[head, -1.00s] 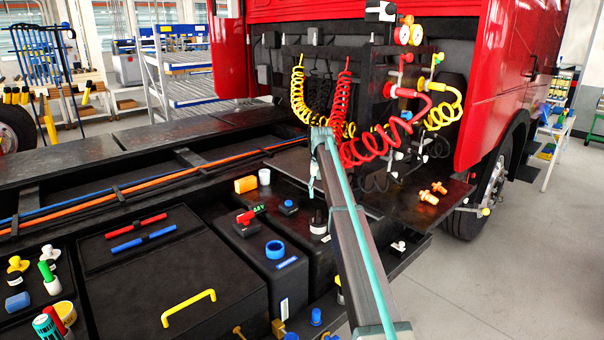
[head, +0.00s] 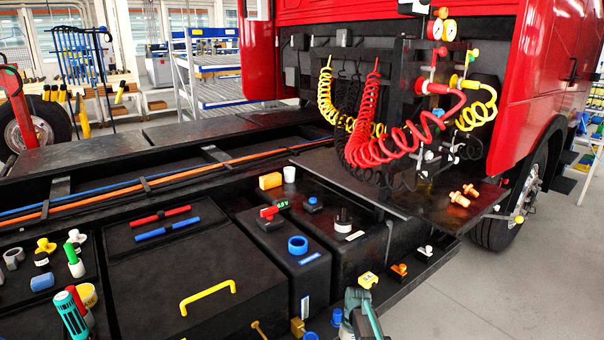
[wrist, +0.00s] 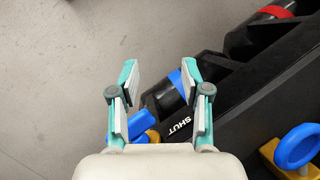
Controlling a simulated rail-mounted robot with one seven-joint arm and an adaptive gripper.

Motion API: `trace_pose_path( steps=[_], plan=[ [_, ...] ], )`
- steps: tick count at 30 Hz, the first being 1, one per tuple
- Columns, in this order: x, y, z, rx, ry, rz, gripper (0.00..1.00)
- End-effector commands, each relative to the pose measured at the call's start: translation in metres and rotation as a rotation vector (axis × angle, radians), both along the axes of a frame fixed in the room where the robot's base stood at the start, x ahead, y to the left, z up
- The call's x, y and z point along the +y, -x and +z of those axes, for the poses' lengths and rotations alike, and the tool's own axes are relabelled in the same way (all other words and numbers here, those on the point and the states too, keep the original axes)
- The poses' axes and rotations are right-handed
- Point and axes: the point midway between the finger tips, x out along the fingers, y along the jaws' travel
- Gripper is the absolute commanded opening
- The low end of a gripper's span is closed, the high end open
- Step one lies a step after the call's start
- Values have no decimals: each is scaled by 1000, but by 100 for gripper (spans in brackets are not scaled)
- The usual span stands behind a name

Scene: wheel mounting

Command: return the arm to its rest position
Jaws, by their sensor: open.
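My gripper (wrist: 162,90) is open in the wrist view. Its two teal fingers with pale pads stand well apart and nothing is held between them. It points down over the grey floor (wrist: 60,80) beside the dark side of the truck. A teal and grey part of my arm (head: 362,318) shows at the bottom edge of the head view, right of the blue caps. The rest of the arm is out of that view.
In the wrist view, a black cylinder with a blue band (wrist: 176,82) and a panel marked SHUT (wrist: 182,128) lie close to the right finger. A blue ring handle (wrist: 297,147) is at lower right. The red cab (head: 535,80) and coiled hoses (head: 385,150) stand clear of the arm.

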Motion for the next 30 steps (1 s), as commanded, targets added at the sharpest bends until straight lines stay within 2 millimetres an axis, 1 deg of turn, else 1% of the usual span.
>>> trace_pose_path(
  steps=[1,2,3,5,6,8,9,11,12,14,15,17,18,21,24,27,30],
  plan=[
    [-1,36,-19,20,11,-7,47],
    [-1,51,-30,28,17,-12,47],
    [-2,71,-44,39,26,-17,47],
    [-4,101,-62,54,39,-23,47],
    [-5,122,-73,64,49,-28,47],
    [-6,153,-88,81,62,-34,47],
    [-7,174,-97,91,70,-38,47],
    [-9,206,-109,106,83,-42,47],
    [-10,227,-116,116,92,-44,47],
    [-11,258,-124,131,106,-48,47],
    [-12,279,-129,140,113,-51,47],
    [-14,311,-134,155,125,-53,47],
    [-15,330,-137,164,133,-54,47],
    [-18,374,-140,184,151,-57,47],
    [-20,407,-141,200,165,-58,47],
    [-21,428,-141,208,174,-59,47],
    [-22,439,-141,214,179,-59,47]
  ],
)
